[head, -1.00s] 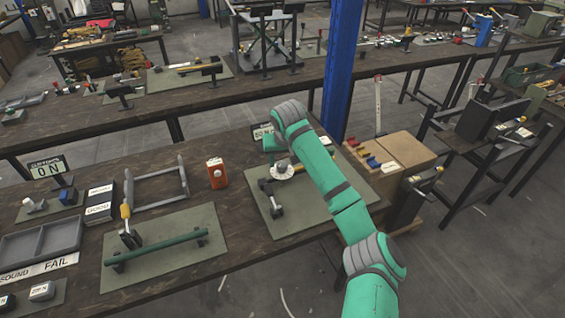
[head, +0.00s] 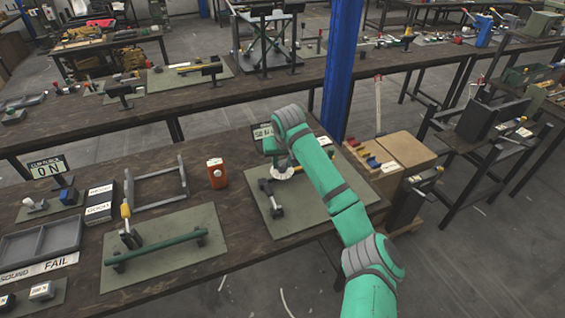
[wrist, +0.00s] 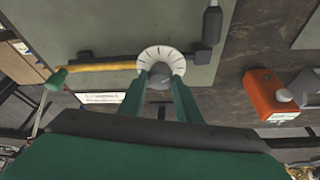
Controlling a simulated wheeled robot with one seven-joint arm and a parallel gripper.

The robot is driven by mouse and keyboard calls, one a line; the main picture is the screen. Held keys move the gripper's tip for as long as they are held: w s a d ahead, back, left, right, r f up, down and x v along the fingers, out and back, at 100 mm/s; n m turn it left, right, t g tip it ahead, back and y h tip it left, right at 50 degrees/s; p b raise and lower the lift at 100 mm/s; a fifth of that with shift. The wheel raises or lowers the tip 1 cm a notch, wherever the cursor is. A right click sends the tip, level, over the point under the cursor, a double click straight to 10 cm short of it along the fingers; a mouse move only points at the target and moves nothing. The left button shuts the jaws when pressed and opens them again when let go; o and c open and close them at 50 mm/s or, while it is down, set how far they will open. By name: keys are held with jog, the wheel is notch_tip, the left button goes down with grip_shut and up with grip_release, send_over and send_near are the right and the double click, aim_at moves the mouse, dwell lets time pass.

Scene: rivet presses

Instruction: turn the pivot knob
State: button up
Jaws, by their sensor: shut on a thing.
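The pivot knob is a grey knob (wrist: 160,80) on a round white dial (wrist: 161,59) with dark marks, seen in the wrist view. My gripper (wrist: 160,88) has its two green fingers on either side of the knob and is shut on it. In the head view the white dial (head: 283,172) shows just below my wrist, on the green mat (head: 310,205). The knob and fingertips there are mostly hidden by my arm.
A yellow-handled bar (wrist: 105,67) runs left from the dial. An orange box (wrist: 270,95) stands to the right in the wrist view. A green-bar fixture (head: 155,248) lies on a mat at the left. A blue post (head: 341,70) rises behind the bench.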

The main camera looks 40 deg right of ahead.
jog(key=n+y, duration=0.1)
jog(key=n, duration=0.3)
jog(key=shift+d+t, duration=0.15)
jog(key=shift+t, duration=0.15)
jog(key=n+y, duration=0.2)
jog(key=n, duration=0.2)
jog(key=shift+d, duration=0.1)
jog(key=n+y, duration=0.1)
jog(key=n, duration=0.1)
jog(key=n+g, duration=0.1)
jog(key=n, duration=0.2)
jog(key=shift+w+d+r+y, duration=0.1)
jog(key=shift+w+d+y, duration=0.05)
jog(key=shift+y, duration=0.25)
jog(key=shift+d+n+g+y, duration=0.1)
jog(key=shift+n+g+y, duration=0.2)
jog(key=shift+n, duration=0.8)
jog(key=shift+n+g+y, duration=0.3)
jog(key=shift+n, duration=0.8)
jog(key=o, duration=1.1)
jog(key=shift+c, duration=0.2)
